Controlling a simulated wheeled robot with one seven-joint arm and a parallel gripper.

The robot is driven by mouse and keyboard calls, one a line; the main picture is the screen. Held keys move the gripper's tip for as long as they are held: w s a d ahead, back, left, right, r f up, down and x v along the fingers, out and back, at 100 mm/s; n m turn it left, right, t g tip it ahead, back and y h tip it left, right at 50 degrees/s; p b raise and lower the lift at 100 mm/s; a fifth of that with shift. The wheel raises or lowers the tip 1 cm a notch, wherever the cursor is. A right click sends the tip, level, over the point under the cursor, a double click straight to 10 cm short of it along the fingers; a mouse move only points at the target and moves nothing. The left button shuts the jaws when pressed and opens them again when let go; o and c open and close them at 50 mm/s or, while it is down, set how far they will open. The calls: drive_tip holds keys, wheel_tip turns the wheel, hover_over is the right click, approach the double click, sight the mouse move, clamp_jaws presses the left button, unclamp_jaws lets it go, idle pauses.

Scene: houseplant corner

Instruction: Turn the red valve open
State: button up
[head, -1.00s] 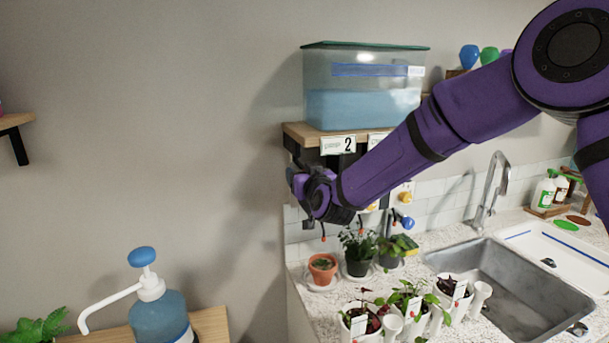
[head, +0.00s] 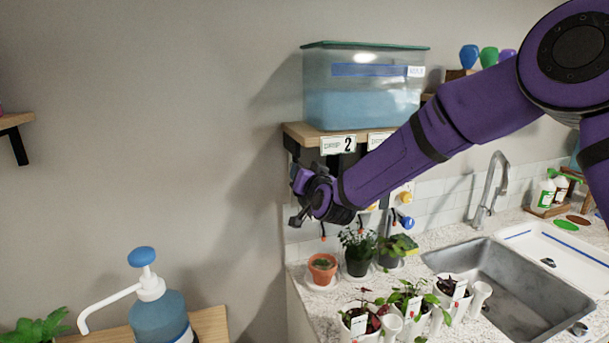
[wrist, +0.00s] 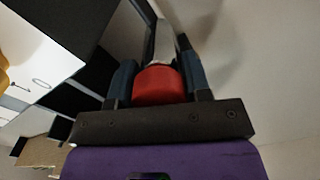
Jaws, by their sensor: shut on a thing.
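The red valve (wrist: 158,84) shows in the wrist view as a rounded red knob between the two dark fingers of my gripper (wrist: 160,82). The fingers are shut on it from both sides. In the head view my gripper (head: 301,217) is under the left end of the wooden shelf, and my own wrist hides the red valve there. Yellow and blue valves (head: 404,222) show to the right, partly behind my arm.
A clear water tank (head: 362,100) stands on the shelf (head: 294,133), just above my gripper. Potted plants (head: 322,268) stand on the counter below, left of the sink (head: 515,290). A pump bottle (head: 160,318) stands at lower left. The wall left of my gripper is bare.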

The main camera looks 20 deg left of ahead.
drive_tip(key=m, duration=0.3)
drive_tip(key=shift+m, duration=0.4)
drive_tip(key=m, duration=0.3)
drive_tip(key=shift+w+d+f+m, duration=0.1)
drive_tip(key=shift+m, duration=0.2)
drive_tip(key=m, duration=0.6)
drive_tip(key=shift+f, duration=0.15)
drive_tip(key=shift+m, duration=0.3)
drive_tip(key=o, duration=0.9)
drive_tip(key=v, duration=1.1)
drive_tip(key=shift+w, duration=0.1)
